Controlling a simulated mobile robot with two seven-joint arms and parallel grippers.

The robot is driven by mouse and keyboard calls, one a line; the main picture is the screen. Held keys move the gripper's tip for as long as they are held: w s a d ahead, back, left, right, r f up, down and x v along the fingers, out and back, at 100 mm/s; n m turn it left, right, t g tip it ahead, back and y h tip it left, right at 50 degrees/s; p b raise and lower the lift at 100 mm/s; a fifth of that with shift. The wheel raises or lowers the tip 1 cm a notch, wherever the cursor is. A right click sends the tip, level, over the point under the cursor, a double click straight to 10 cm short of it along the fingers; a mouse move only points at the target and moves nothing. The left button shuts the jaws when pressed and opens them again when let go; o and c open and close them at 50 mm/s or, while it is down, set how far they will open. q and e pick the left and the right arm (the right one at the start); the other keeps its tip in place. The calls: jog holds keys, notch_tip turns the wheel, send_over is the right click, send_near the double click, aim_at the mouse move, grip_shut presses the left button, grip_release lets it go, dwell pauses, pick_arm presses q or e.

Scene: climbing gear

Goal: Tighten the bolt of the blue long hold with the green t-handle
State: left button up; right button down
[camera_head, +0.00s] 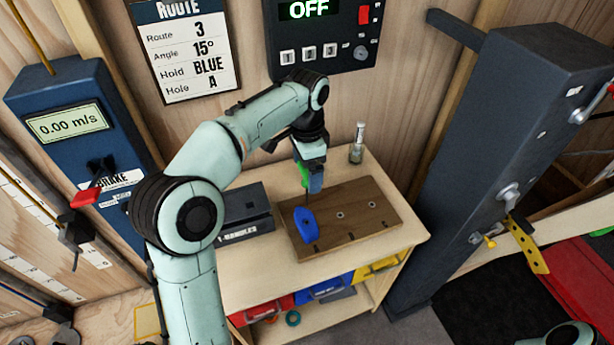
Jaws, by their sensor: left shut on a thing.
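The blue long hold (308,224) lies on the brown wooden board (358,217) on the bench, near the board's left end. The green t-handle (304,172) is in my left gripper (311,178), which is shut on it above the hold. The t-handle's thin dark shaft points down toward the hold's upper end. I cannot tell whether its tip sits in the bolt; the bolt is too small to see. My right gripper is out of view; only a piece of my right arm shows at the bottom right edge.
A dark t-handles box (247,234) stands left of the board. A small bottle (357,146) stands behind it. Coloured bins (324,287) are on the shelf below. A dark blue post (497,130) rises at the right. A panel reading OFF (325,40) hangs behind.

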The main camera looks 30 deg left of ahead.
pick_arm(q)
jog(key=shift+r, duration=3.05)
